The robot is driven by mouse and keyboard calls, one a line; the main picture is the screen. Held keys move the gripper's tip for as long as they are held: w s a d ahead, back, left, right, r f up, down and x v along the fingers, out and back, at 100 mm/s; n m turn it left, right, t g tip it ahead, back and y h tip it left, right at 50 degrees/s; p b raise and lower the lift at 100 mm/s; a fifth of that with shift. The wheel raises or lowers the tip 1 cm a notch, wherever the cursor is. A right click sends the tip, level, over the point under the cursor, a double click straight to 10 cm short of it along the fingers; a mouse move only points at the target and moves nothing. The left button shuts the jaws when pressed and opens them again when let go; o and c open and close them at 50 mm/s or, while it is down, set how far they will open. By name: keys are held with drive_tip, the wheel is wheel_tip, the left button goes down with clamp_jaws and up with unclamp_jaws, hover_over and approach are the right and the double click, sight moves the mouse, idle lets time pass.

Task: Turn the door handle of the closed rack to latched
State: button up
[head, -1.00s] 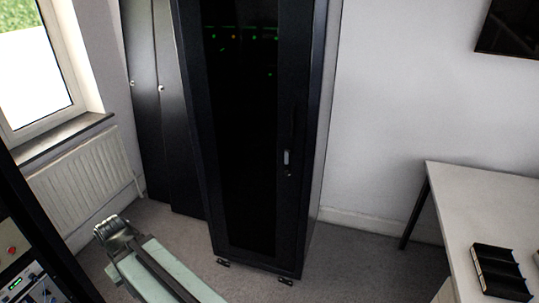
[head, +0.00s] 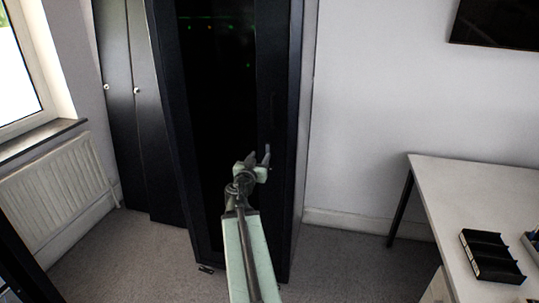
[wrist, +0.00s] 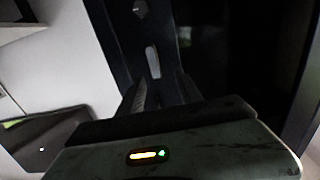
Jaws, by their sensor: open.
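The closed black rack (head: 274,60) stands upright in the middle of the head view, its dark glass door shut. My gripper (head: 258,158) is raised in front of the lower right part of the door and is open. It covers the handle area in the head view. In the wrist view the small pale grey door handle (wrist: 152,62) shows on the black door frame, lying along the frame. My gripper's fingers (wrist: 140,95) are just short of it in that picture, with nothing between them. The exact gap to the handle cannot be told.
A white table (head: 470,200) with a black tray (head: 490,262) stands at the right. A radiator (head: 55,195) is under the window at the left. Black cabinets (head: 118,110) stand left of the rack. Carpet is clear right of the rack.

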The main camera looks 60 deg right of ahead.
sight(267, 147)
drive_tip(key=x, duration=0.8)
drive_tip(key=shift+s+d+r, duration=0.25)
drive_tip(key=shift+s+d, duration=0.05)
drive_tip(key=shift+d, duration=0.15)
drive_tip(key=shift+a, duration=0.1)
